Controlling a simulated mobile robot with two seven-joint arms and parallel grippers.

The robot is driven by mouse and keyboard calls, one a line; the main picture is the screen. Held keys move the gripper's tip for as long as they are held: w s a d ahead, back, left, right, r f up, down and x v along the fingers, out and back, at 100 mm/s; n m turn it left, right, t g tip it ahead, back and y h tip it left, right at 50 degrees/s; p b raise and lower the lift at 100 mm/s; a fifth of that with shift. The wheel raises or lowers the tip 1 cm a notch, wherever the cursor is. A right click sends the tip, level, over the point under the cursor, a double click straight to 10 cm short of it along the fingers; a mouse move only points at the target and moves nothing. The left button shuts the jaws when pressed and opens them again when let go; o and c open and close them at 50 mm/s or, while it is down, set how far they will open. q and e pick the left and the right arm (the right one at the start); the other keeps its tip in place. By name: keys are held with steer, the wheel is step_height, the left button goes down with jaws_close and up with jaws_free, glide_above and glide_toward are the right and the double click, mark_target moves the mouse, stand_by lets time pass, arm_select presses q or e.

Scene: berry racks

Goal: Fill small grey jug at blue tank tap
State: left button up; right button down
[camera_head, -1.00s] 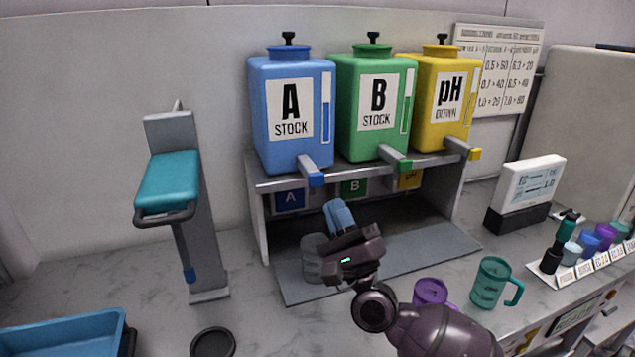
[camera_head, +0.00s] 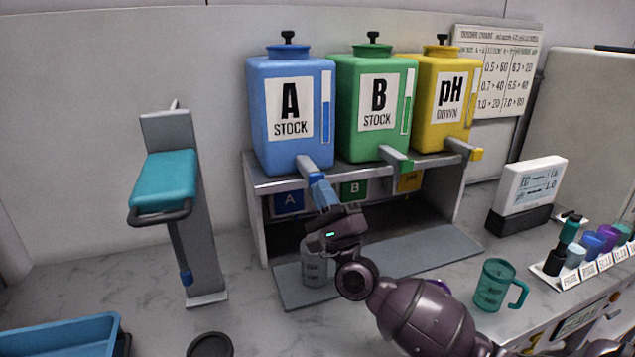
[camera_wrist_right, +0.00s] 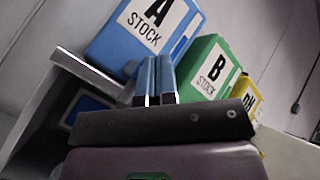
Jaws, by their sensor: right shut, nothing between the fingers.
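The small grey jug (camera_head: 314,268) stands on the grey mat under the blue tank's tap, partly hidden behind my right gripper and arm. The blue tank (camera_head: 268,132), marked A STOCK, sits on the shelf at the left of three tanks. Its tap (camera_head: 310,169) sticks out forward with a blue end. My right gripper (camera_head: 317,181) is shut and empty, its blue fingertips pointing up at the tap end, touching or very close to it. In the right wrist view the shut fingers (camera_wrist_right: 156,80) point up in front of the blue tank (camera_wrist_right: 140,30). The left gripper is not in view.
The green tank (camera_head: 350,140) and yellow tank (camera_head: 425,120) stand to the right, with their own taps. A teal jug (camera_head: 490,285) and a rack (camera_head: 575,278) of small bottles are at the right. A blue tray (camera_head: 60,335) and a teal-topped stand (camera_head: 165,180) are at the left.

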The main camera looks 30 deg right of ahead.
steer(key=shift+w, duration=0.15)
stand_by(1.8)
steer(key=shift+w, duration=0.3)
